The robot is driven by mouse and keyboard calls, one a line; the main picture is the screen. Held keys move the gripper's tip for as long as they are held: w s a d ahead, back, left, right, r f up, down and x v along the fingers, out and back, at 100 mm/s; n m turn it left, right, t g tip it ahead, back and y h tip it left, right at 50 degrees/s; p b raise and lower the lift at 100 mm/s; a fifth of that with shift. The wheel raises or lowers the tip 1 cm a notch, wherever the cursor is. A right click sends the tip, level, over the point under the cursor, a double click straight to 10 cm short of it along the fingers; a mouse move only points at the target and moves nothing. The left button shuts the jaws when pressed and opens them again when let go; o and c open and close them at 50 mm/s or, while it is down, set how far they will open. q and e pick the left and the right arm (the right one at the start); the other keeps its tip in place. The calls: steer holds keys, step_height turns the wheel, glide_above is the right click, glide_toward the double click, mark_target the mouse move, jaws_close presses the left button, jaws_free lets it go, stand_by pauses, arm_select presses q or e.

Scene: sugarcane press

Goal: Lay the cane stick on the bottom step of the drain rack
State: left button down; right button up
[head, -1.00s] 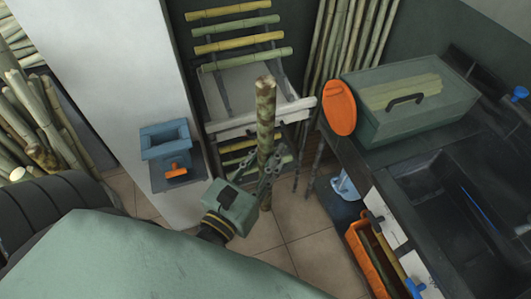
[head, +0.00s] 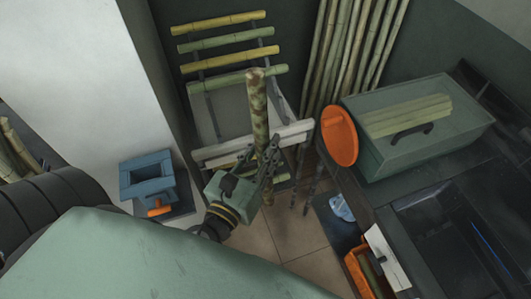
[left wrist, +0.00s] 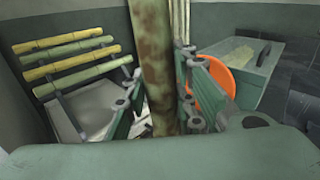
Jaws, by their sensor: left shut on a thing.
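The cane stick (head: 258,105) is mottled brown and green and stands almost upright. My left gripper (head: 267,165) is shut around its lower part and holds it in front of the drain rack (head: 218,153). The left wrist view shows the cane stick (left wrist: 152,50) between the fingers (left wrist: 160,105). The rack has several green and yellow canes across its upper part, a pale sloping panel below them and a white crossbar. More canes show below the crossbar, partly hidden by the stick and gripper. I cannot make out the bottom step clearly. My right gripper is not in view.
A blue box with an orange part (head: 148,180) stands left of the rack by the white wall. Tall canes (head: 345,50) lean behind. Tiled floor lies below the gripper.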

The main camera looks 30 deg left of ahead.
arm_select(q)
steer(key=w+a+f+n+g+y+p, duration=0.3)
steer(key=w+a+n+g+y+p, duration=0.15)
steer(key=w+a+n, duration=0.7)
steer(key=w+a+f+n+g+y+p, duration=0.25)
steer(key=w+a+n+y+p, duration=0.45)
steer(key=n, duration=0.8)
arm_select(e)
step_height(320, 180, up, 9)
steer(key=b, duration=0.3)
arm_select(q)
step_height(320, 180, down, 12)
steer(key=b, duration=1)
steer(key=shift+w+d+f+h+b, duration=0.25)
steer(key=shift+w+d+h+b, duration=0.05)
steer(key=shift+w+h, duration=0.1)
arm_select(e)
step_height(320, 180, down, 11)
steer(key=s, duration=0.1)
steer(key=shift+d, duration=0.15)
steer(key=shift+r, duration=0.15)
